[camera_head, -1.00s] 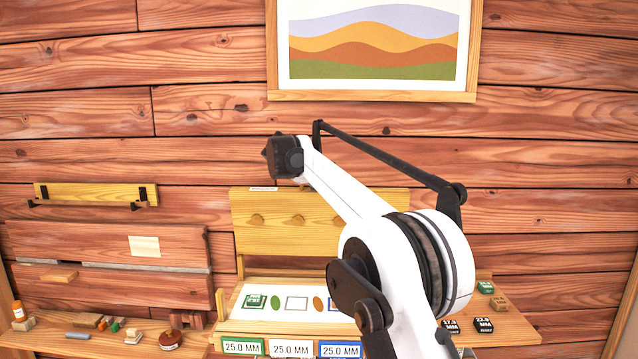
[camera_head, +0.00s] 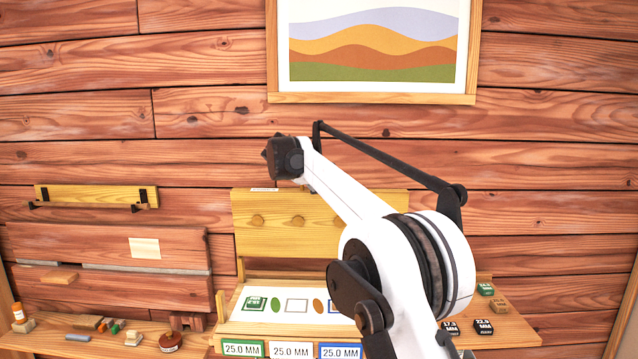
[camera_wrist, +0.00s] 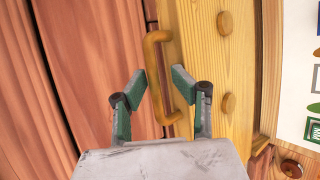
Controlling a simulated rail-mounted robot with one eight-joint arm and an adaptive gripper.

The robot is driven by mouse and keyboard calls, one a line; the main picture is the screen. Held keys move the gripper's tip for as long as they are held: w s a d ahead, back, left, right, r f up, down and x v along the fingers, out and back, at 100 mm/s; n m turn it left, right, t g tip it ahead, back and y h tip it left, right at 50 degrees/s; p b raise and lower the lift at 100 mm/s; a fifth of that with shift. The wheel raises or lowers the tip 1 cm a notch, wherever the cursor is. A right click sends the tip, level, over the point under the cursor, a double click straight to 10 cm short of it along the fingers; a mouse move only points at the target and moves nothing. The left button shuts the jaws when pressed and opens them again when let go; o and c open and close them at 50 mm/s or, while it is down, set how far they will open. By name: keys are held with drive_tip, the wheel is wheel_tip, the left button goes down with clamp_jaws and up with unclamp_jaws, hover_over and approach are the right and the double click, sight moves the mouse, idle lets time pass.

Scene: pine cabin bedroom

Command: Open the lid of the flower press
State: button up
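The flower press stands on the wooden bench in the head view. Its yellow wooden lid (camera_head: 290,238), with round wooden knobs, stands upright behind the bed, which carries a white sheet (camera_head: 283,318). The lid also shows in the wrist view (camera_wrist: 221,65), with a curved orange-brown handle (camera_wrist: 153,60) along its left edge. My gripper (camera_wrist: 160,82) is open in the wrist view. Its two green-padded fingers sit on either side of the handle's lower part; whether they touch it I cannot tell. In the head view my arm covers the lid's right part, and the fingers are hidden.
Labelled blocks (camera_head: 484,327) lie on the bench at the right. Small items, including a brown jar (camera_head: 170,342) and an orange bottle (camera_head: 18,312), lie at the left. A yellow rail (camera_head: 97,195) is on the plank wall, and a framed picture hangs above.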

drive_tip(key=v, duration=1.2)
drive_tip(key=s+d+f+m+g+y+b, duration=0.15)
drive_tip(key=s+d+f+m+b, duration=0.35)
drive_tip(key=s+d, duration=0.6)
drive_tip(key=s+d+f+m+g+y+b, duration=0.1)
drive_tip(key=s+d+f+m+g+b, duration=0.15)
drive_tip(key=s+d+f, duration=0.7)
drive_tip(key=s+d+f+m+y+b, duration=0.1)
drive_tip(key=s+d+f+m+b, duration=0.2)
drive_tip(key=s+f, duration=0.9)
drive_tip(key=s+d+f+m+y+b, duration=0.2)
drive_tip(key=s+f+m, duration=0.3)
drive_tip(key=s+f, duration=0.7)
drive_tip(key=s+d+b, duration=0.1)
drive_tip(key=s, duration=0.8)
drive_tip(key=shift+f+t+b, duration=0.3)
drive_tip(key=shift+f+b, duration=0.1)
